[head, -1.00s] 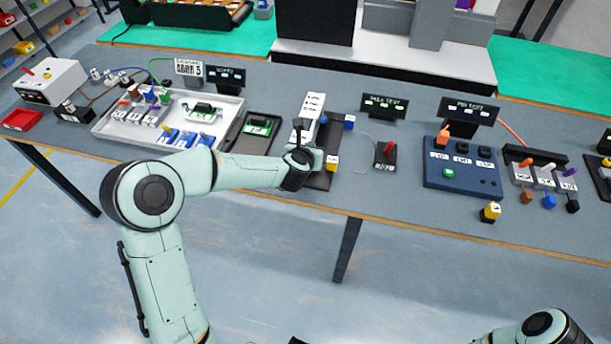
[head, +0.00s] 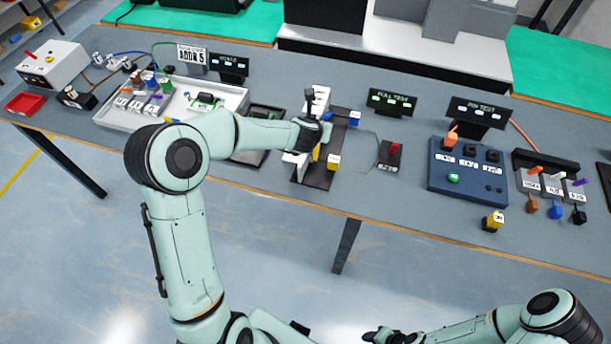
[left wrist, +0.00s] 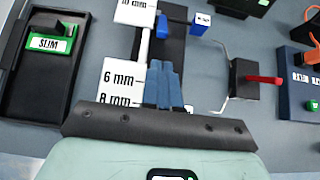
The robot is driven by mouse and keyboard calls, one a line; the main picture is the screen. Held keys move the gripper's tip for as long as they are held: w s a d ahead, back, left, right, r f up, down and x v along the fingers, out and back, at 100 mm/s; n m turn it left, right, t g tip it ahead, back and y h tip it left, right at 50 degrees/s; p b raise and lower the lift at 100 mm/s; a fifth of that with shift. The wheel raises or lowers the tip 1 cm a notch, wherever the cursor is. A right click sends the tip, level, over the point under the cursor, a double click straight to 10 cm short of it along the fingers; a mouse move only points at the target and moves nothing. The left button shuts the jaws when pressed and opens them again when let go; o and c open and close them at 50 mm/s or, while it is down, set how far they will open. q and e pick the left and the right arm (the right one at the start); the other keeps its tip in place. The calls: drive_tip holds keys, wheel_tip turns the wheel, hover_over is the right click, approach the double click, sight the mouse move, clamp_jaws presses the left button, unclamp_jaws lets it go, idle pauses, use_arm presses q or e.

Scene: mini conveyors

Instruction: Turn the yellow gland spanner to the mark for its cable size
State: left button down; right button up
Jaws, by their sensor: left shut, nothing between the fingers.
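The gland fixture is a dark base (head: 318,178) with a white plate; in the left wrist view the plate (left wrist: 118,72) shows 10 mm at the far end and 6 mm and 8 mm nearer. A yellow piece (head: 316,153), possibly the spanner, shows partly beneath my left gripper (head: 327,131); its pointing direction is hidden. The left wrist view shows no yellow. My left gripper's blue fingers (left wrist: 164,72) are shut and empty, over the fixture beside the 6 mm and 8 mm marks. My right gripper (head: 378,337) is low at the bottom edge, its jaws too small to tell.
A yellow block (head: 333,162) and a labelled blue block (head: 355,118) sit by the fixture. A blue part (left wrist: 161,27) stands ahead of my fingers. A black unit with a red lever (head: 394,152) is to the right, a dark SLIM tray (left wrist: 22,85) to the left.

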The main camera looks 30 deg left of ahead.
use_arm(q)
drive_tip(key=shift+w+a+f, duration=0.15)
drive_tip(key=shift+w+a, duration=0.05)
drive_tip(key=shift+w, duration=0.5)
use_arm(e)
drive_tip(key=shift+w, duration=0.2)
use_arm(q)
drive_tip(key=shift+r+p, duration=0.45)
drive_tip(key=shift+r, duration=0.4)
use_arm(e)
drive_tip(key=shift+w+r, duration=0.45)
drive_tip(key=shift+r, duration=0.15)
